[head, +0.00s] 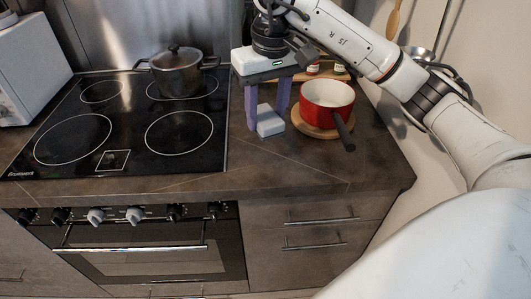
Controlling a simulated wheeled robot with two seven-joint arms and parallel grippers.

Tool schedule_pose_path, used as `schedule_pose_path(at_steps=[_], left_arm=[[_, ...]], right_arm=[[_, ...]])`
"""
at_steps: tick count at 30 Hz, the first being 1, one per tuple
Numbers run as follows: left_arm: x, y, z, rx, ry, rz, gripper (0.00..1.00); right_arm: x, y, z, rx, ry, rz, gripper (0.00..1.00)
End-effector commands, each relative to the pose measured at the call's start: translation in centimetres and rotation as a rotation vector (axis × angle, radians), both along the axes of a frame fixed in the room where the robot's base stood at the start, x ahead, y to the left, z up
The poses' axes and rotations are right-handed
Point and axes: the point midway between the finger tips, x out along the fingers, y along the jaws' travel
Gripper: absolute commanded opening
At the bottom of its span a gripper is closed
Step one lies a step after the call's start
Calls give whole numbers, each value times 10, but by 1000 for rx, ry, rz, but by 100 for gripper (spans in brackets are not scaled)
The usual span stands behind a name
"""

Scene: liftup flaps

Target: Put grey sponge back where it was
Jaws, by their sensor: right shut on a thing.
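My right gripper (267,119) comes down over the counter from the top, its two purple fingers pointing down. It is shut on a pale grey sponge (270,126), a small block between the fingertips. The sponge is at or just above the counter top; I cannot tell whether it touches. It is to the right of the cooktop and to the left of the red pan. My left gripper is not in view.
A red pan (327,97) stands on a round wooden board (305,127), its dark handle pointing to the front. A lidded pot (177,72) stands on the black cooktop (120,125). Small jars (340,68) stand behind the pan. The counter in front of the sponge (290,165) is clear.

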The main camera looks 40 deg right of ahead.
Motion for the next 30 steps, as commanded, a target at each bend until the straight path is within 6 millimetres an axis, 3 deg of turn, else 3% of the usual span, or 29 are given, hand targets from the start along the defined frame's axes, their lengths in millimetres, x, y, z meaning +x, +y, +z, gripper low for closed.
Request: schedule_pose_path(at_steps=[4,16,30], left_arm=[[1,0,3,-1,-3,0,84],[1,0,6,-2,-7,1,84],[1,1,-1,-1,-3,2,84]], right_arm=[[-1,1,-31,0,5,3,21],[-1,1,-79,1,2,2,21],[0,2,-90,0,-1,3,21]])
